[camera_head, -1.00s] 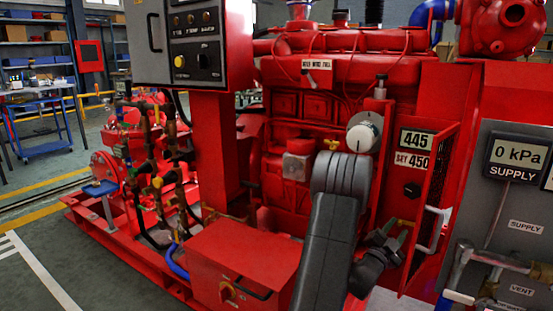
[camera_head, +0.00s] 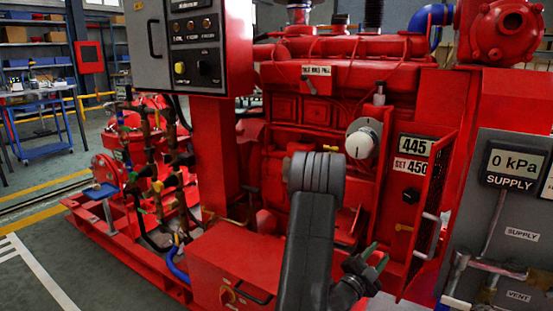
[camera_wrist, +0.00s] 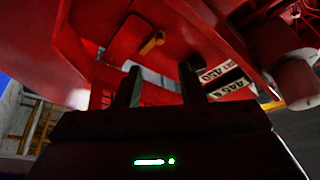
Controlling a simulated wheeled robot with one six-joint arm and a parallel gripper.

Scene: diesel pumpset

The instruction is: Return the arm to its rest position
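My arm (camera_head: 325,235) rises from the bottom of the head view, bends at a grey joint in front of the red engine (camera_head: 330,95), and comes down again on the right. My gripper (camera_head: 378,256) is low in front of the engine, left of the mesh guard's pale handle. In the wrist view my gripper (camera_wrist: 162,80) shows two dark fingers standing apart with nothing between them. It is open and empty. A yellow lever (camera_wrist: 152,43) shows beyond the fingers. The middle of my arm hides part of the engine's lower side.
A white-faced knob (camera_head: 361,141) and the 445 / SET 450 labels (camera_head: 414,158) are close above my gripper. The mesh guard (camera_head: 436,180) and grey supply panel (camera_head: 510,220) stand to the right. A red box (camera_head: 225,265) is left of my arm. Open floor (camera_head: 30,265) lies far left.

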